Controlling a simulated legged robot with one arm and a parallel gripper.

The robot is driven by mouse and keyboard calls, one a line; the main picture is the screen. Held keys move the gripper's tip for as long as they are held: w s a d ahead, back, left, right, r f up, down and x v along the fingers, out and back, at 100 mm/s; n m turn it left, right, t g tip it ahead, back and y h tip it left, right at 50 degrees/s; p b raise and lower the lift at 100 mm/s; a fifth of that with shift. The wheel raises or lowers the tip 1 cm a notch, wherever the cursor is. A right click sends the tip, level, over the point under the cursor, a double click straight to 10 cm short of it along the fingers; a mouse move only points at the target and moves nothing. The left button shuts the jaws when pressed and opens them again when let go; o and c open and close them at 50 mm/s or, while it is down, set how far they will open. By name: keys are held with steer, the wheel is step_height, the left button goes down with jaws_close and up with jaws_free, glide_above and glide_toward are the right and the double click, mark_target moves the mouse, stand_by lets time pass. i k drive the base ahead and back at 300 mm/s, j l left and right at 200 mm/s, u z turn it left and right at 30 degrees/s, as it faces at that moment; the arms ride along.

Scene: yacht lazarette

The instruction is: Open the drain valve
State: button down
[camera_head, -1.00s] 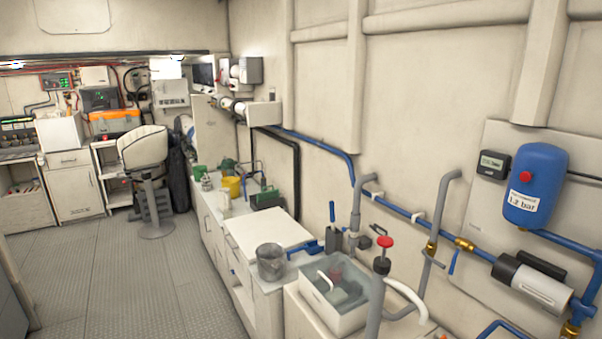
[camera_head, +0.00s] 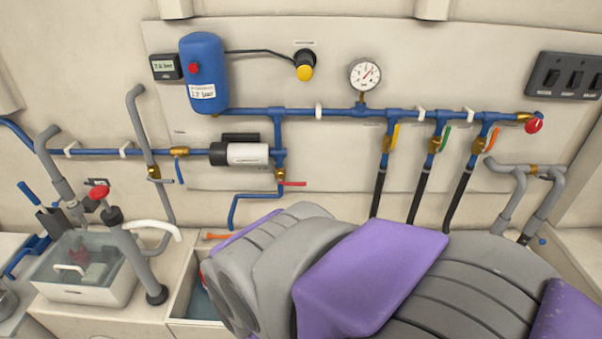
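No readable label marks which valve is the drain valve. In the head view, a red round knob (camera_head: 533,125) sits at the right end of the blue pipe. A brass valve with a red lever (camera_head: 292,184) sits below the pump, its lever pointing right. Yellow (camera_head: 395,136), green (camera_head: 444,138) and orange (camera_head: 491,140) levers are on three branches, each tilted up. A red-handled valve (camera_head: 98,192) stands on a grey pipe at left. My purple and grey arm covers the lower middle and right; my gripper is not visible.
A blue tank (camera_head: 205,75), a pump (camera_head: 240,153) and a gauge (camera_head: 365,75) are on the wall. A lidded clear-topped box (camera_head: 85,293) stands at lower left. An open-topped basin (camera_head: 182,300) is partly hidden by my arm. A switch panel (camera_head: 566,78) is at upper right.

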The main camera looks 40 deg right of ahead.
mark_target(292, 183)
steer(key=z, duration=1.15)
steer(key=j+z, duration=0.3)
steer(key=j, duration=0.25)
